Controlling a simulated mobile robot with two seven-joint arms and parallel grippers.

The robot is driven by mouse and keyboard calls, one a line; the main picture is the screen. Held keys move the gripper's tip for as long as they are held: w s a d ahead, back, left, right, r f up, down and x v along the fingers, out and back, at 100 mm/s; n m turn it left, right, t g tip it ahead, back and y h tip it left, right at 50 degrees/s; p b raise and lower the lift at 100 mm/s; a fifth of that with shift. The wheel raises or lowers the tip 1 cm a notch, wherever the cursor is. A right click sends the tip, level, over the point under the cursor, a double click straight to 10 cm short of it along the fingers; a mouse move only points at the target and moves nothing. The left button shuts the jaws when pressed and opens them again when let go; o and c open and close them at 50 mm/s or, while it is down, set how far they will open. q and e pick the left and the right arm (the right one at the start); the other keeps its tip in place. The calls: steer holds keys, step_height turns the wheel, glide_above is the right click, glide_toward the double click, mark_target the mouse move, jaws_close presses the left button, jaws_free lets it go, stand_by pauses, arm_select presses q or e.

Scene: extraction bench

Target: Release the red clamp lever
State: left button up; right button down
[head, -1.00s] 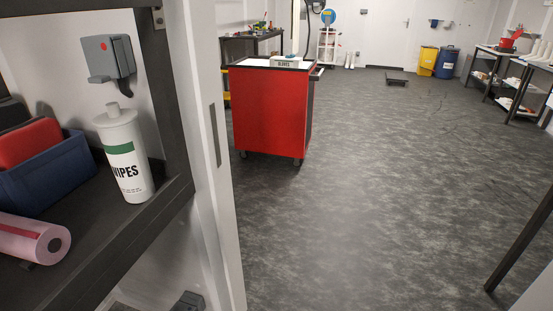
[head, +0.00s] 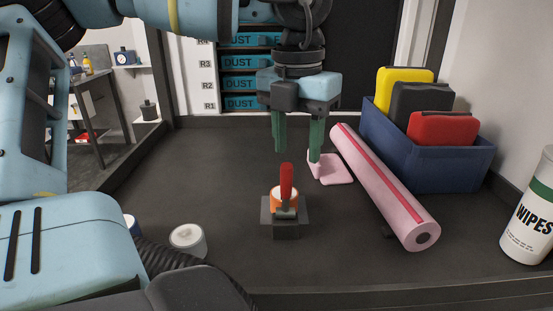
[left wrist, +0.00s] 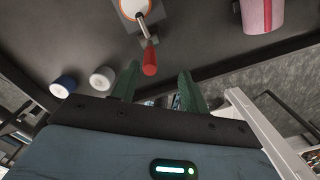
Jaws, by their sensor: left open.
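The red clamp lever (head: 287,182) stands upright from a dark clamp block (head: 285,229) on the dark bench, with an orange and white round part (head: 284,199) behind it. In the left wrist view the red lever (left wrist: 149,58) lies just beyond the fingertips. My left gripper (head: 297,150) points down with its green fingers apart and empty, above and behind the lever in the head view. It also shows in the left wrist view (left wrist: 158,82). I see no contact between fingers and lever. My right gripper is not in view.
A pink roll (head: 385,187) and a small pink piece (head: 331,168) lie right of the clamp. A blue bin (head: 440,160) holds yellow, black and red cases. A wipes canister (head: 530,215) stands far right. A white roll (head: 188,239) sits left. Labelled dust slots (head: 252,64) are behind.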

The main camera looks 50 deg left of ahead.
mark_target(285, 197)
arm_select(q)
steer(key=shift+s+f+y, duration=0.2)
steer(key=shift+s+y, duration=0.1)
steer(key=shift+s, duration=0.15)
steer(key=shift+a+f+g, duration=0.1)
steer(key=shift+a+g, duration=0.2)
steer(key=shift+a, duration=0.2)
steer(key=shift+d+f, duration=0.15)
steer(key=shift+f, duration=0.1)
steer(key=f, duration=0.7)
steer(key=shift+a+f, duration=0.1)
steer(key=shift+a, duration=0.15)
steer(key=shift+c, duration=0.5)
jaws_close()
